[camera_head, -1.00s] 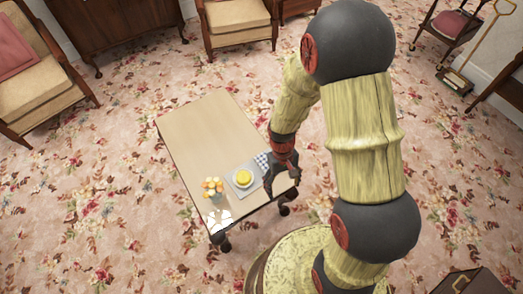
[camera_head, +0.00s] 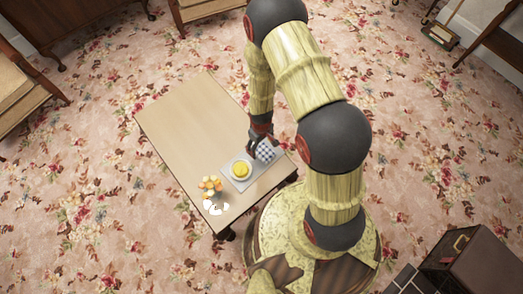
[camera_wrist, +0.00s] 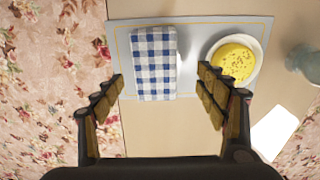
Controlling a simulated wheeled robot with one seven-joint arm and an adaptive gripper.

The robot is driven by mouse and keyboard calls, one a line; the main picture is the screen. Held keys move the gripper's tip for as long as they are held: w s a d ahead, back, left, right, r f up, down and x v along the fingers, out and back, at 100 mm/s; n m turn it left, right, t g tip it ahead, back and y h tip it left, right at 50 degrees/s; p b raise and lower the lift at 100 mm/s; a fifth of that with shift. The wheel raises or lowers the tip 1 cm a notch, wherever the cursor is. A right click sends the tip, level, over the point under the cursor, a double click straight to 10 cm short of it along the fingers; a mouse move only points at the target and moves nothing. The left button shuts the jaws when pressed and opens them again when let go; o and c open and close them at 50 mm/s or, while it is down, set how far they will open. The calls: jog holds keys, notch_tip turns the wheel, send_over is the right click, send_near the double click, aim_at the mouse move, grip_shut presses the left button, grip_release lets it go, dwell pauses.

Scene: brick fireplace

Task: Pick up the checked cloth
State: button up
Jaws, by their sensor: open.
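The checked cloth (camera_wrist: 154,62) is blue and white and lies folded on a pale grey mat (camera_wrist: 196,32). In the head view the cloth (camera_head: 266,151) is at the mat's right end, partly hidden by my gripper (camera_head: 261,139). In the wrist view my gripper (camera_wrist: 160,82) is open and empty. Its two fingers are wide apart, with the cloth between them and a little ahead of the tips. I cannot tell the exact height of the fingers above the table.
A white plate with a yellow round food (camera_wrist: 234,61) sits on the mat beside the cloth, near the right finger. A vase of orange flowers (camera_head: 210,185) and white pieces (camera_head: 216,208) stand near the table's front corner. The table's (camera_head: 190,115) far part is bare.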

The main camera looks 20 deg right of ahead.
aim_at(264, 152)
jog(key=f+b, duration=0.1)
jog(key=f, duration=0.1)
jog(key=f+b, duration=0.1)
jog(key=f, duration=0.1)
jog(key=s+d+f+b, duration=0.1)
jog(key=f, duration=0.1)
jog(key=shift+d+f, duration=0.1)
jog(key=shift+c, duration=1)
jog(key=c, duration=1)
